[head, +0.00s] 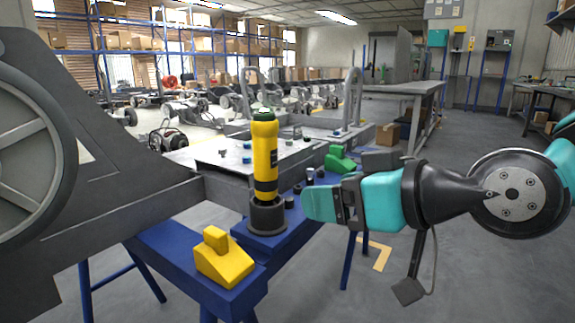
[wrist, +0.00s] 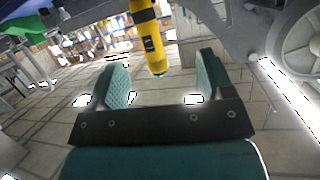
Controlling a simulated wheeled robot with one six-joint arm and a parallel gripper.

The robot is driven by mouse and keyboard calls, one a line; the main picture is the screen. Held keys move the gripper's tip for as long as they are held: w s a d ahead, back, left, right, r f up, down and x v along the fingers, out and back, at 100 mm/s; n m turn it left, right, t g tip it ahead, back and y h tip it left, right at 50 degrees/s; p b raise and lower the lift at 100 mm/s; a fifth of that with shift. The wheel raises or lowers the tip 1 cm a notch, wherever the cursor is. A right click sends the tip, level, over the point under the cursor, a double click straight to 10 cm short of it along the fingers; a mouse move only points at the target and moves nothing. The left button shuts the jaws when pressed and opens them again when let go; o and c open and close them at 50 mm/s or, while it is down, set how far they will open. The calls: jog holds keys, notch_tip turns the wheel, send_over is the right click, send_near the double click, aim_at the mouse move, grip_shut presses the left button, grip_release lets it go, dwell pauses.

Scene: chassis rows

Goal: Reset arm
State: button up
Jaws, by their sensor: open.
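My gripper (head: 318,205) is at the end of the teal and black arm, to the right of a yellow and black cylindrical tool (head: 265,155) in the head view. The tool has a green top and stands upright in a black cup-shaped holder (head: 267,215) on a blue stand. In the wrist view my gripper (wrist: 160,78) has its two teal fingers spread wide with nothing held. The yellow tool (wrist: 147,35) appears upside down there, beyond the gap between the fingers. I cannot tell the exact distance to it.
A yellow wedge-shaped block (head: 223,260) sits at the near end of the blue stand (head: 190,262). A green object (head: 340,160) lies farther along, near small dark pieces. A grey chassis with a large wheel (head: 30,150) fills the left. The floor at lower right is clear.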

jog(key=s+d+f+g+h+p, duration=0.2)
jog(key=s+d+f+g+h, duration=0.1)
jog(key=s+g, duration=0.3)
jog(key=s+d+f+g+h+p, duration=0.2)
jog(key=s+d+g+h, duration=0.15)
jog(key=s, duration=0.35)
notch_tip(320, 180, up, 36)
jog(key=y+p, duration=0.1)
jog(key=p, duration=3.5)
jog(key=shift+a+m+g, duration=0.25)
jog(key=shift+m+g, duration=0.05)
jog(key=shift+g, duration=0.15)
jog(key=shift+s, duration=0.1)
